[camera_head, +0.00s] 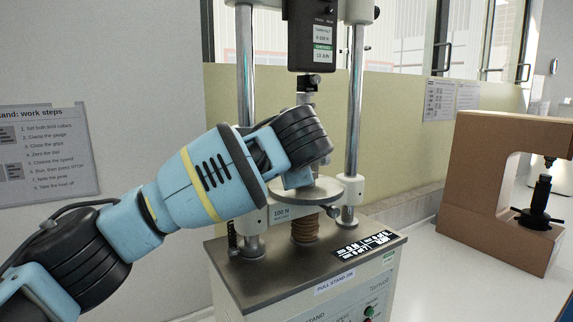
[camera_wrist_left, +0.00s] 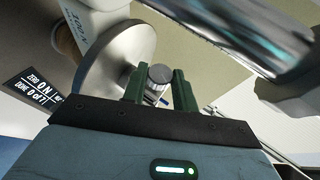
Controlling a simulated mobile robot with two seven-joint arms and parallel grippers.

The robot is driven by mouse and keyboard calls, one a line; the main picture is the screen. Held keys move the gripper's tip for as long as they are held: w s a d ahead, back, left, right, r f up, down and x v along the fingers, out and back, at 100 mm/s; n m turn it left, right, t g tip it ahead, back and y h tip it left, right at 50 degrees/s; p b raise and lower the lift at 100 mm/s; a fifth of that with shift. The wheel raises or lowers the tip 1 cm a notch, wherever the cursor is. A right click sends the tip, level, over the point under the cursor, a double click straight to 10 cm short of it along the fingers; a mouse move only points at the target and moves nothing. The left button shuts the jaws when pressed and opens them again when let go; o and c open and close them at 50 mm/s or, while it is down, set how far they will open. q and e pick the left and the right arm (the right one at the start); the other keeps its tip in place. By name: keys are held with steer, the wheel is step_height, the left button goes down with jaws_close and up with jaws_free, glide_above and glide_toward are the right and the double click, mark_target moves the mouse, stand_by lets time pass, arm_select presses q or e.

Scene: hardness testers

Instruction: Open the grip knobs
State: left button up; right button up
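The pull stand (camera_head: 285,268) stands on the table, with a force gauge (camera_head: 312,38) between its two columns. An upper grip (camera_head: 307,86) hangs below the gauge. My left arm reaches in from the left and hides the space above the round plate (camera_head: 322,192), which also shows in the left wrist view (camera_wrist_left: 103,62). In that view the two green fingers of my left gripper (camera_wrist_left: 159,88) stand either side of a small grey ribbed knob (camera_wrist_left: 159,73). I cannot tell whether they touch it. My right gripper is not in view.
Chrome columns (camera_head: 355,110) rise close on both sides of the gripper's space. A brown frame-shaped tester (camera_head: 478,185) stands on the white table (camera_head: 470,292) to the right. Bare table lies between it and the stand. A work-steps sheet (camera_head: 48,152) hangs on the left wall.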

arm_select(q)
steer(key=c, duration=0.3)
steer(key=shift+f+t, duration=0.1)
steer(key=shift+t, duration=0.2)
steer(key=t, duration=0.1)
steer(key=m+t+y, duration=0.1)
steer(key=shift+s+f+t, duration=0.1)
steer(key=shift+f+t, duration=0.2)
steer(key=shift+t, duration=0.1)
steer(key=shift+f+m+t+y, duration=0.15)
steer(key=shift+m+t+y, duration=0.4)
steer(key=shift+t, duration=0.85)
steer(key=o, duration=1)
